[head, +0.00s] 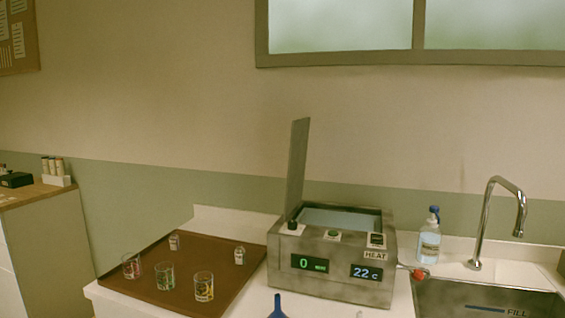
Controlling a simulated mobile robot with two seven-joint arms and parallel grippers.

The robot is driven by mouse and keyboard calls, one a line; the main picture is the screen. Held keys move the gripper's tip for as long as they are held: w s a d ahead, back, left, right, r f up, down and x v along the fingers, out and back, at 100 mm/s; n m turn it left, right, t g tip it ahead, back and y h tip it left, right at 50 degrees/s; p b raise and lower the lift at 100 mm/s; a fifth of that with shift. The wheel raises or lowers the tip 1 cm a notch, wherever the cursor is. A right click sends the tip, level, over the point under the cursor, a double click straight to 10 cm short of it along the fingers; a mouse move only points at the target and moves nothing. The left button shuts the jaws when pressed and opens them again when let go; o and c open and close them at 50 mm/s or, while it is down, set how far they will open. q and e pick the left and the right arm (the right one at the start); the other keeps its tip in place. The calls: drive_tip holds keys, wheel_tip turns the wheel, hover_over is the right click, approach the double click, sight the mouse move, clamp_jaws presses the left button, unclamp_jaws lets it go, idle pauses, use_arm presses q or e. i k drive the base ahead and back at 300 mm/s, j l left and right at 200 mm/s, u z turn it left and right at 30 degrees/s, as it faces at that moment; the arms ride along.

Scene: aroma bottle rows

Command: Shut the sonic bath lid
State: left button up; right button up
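The sonic bath (325,283) is a grey metal box on the counter, right of the picture's middle. Its lid (298,165) stands upright, open, along the left side of the box. The bath's opening (340,219) is uncovered and shows a pale blue-grey inside. Its front has a green "0" display and a blue "22 c" display, with several knobs or buttons on top. Neither of my grippers shows in the head view.
A brown tray (220,272) with several small glasses and bottles lies left of the bath. To the right are a pump bottle (429,238), a red-ended side valve (420,274), a tap (484,225) and a sink (470,295). A blue funnel-like object (277,307) is in front.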

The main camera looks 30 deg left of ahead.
sight(299, 129)
drive_tip(key=j, duration=0.55)
drive_tip(key=k+j, duration=0.1)
drive_tip(key=j, duration=0.4)
drive_tip(key=k+j+z, duration=0.1)
drive_tip(key=j, duration=1)
drive_tip(key=k+z, duration=0.05)
